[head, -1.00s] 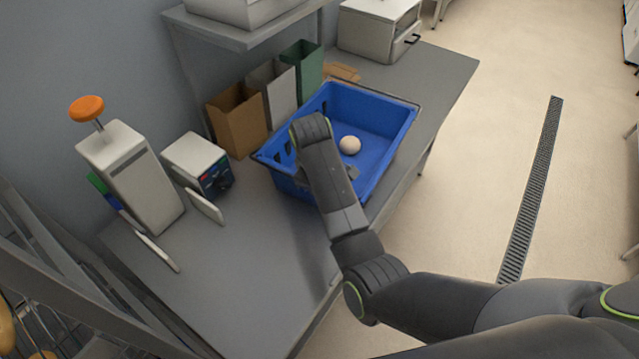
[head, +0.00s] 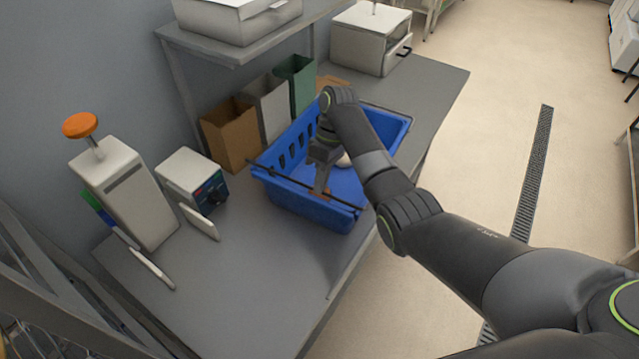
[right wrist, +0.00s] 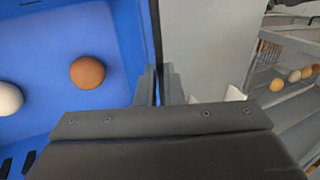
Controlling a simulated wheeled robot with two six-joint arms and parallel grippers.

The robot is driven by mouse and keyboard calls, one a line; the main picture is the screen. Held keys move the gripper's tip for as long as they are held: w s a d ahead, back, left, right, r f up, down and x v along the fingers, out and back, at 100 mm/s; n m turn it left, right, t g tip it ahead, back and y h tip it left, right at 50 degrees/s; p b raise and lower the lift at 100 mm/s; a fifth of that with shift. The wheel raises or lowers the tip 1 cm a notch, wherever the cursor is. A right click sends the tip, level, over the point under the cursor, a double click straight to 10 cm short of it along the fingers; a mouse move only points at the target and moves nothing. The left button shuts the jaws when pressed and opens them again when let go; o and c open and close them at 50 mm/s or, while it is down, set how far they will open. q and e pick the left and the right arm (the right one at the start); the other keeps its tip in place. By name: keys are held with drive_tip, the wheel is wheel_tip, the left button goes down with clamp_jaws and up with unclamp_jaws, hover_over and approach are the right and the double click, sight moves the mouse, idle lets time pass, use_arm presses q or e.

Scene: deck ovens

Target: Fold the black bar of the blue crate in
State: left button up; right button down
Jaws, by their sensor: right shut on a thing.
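The blue crate (head: 380,182) stands on the grey table, also in the right wrist view (right wrist: 40,40). Its black bar (head: 285,177) runs along the near short rim; in the right wrist view the bar (right wrist: 157,30) passes between the fingers. My right gripper (head: 319,191) reaches down over this rim and is shut on the bar, around its middle; it also shows in the right wrist view (right wrist: 159,82). A white egg (head: 343,160) and a brown egg (right wrist: 87,72) lie on the crate floor. My left gripper is not in view.
Brown (head: 232,135), grey (head: 265,108) and green (head: 296,85) bins stand behind the crate. A small box device (head: 190,178) and a tall device with an orange knob (head: 120,190) stand at left. The table in front of the crate is clear.

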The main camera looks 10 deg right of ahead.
drive_tip(key=shift+w+d, duration=0.1)
idle(0.5)
drive_tip(key=c, duration=1.5)
unclamp_jaws()
drive_tip(key=shift+c, duration=0.2)
